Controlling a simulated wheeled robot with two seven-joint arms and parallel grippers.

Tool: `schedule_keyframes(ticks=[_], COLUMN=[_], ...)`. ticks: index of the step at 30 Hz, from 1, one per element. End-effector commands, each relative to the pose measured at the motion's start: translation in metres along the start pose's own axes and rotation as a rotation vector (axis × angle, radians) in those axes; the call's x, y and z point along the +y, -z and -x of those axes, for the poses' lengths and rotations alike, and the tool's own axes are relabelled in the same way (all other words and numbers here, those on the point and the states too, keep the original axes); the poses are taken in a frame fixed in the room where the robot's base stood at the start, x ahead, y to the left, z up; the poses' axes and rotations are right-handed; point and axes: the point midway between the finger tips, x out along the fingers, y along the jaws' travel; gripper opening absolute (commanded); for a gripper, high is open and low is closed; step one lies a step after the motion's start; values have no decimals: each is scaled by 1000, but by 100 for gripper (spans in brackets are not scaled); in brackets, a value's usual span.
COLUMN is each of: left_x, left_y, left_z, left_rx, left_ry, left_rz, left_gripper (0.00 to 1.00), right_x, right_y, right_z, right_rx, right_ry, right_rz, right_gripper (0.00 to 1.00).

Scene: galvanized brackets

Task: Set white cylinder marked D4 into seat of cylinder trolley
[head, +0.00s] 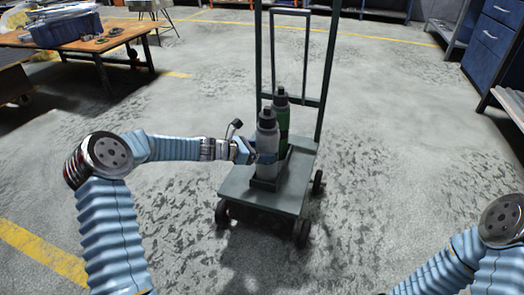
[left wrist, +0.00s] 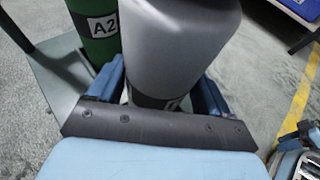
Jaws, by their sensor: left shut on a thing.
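The white cylinder (head: 267,138), pale grey with a dark cap, stands upright over the front of the cylinder trolley (head: 240,187). My left gripper (head: 256,154) is shut on its body from the left. In the left wrist view the cylinder (left wrist: 172,45) sits between the two blue fingers (left wrist: 160,92). A label edge shows low on it, but its mark cannot be read. The cylinder's foot is at the dark seat (head: 264,184) on the trolley deck; I cannot tell whether it rests fully inside. My right gripper is not in view.
A green cylinder (head: 282,112), labelled A2 in the left wrist view (left wrist: 101,27), stands just behind the white one. The trolley's upright handle frame (head: 328,65) rises behind. A wooden table (head: 85,42) is far left; blue drawers (head: 490,40) are far right. Floor around the trolley is clear.

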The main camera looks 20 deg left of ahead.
Motion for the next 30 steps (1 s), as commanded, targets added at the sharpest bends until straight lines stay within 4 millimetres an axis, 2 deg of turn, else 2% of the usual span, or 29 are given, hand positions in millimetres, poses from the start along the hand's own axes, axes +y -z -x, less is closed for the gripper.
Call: schedule_keyframes(ticks=[2, 3, 6, 14, 17, 20, 30], left_x=[0, 0, 0, 0, 1, 1, 1], left_y=[-1, -2, -2, 4, 2, 1, 0], left_z=[-1, -1, 0, -1, 9, 28, 109], left_rx=[-6, -6, -5, 4, 3, 2, 1], left_ry=[1, 0, 0, -1, -3, -4, -3], left_rz=[-3, -3, -2, 2, 1, 1, 0], left_gripper=[0, 84, 99, 100, 100, 100, 100], right_x=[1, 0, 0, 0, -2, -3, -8], right_y=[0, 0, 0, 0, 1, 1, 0], right_z=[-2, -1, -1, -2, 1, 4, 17], right_rx=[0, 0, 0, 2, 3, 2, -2], right_ry=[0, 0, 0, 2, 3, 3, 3], right_rz=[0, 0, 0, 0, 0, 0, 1], right_gripper=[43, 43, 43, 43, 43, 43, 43])
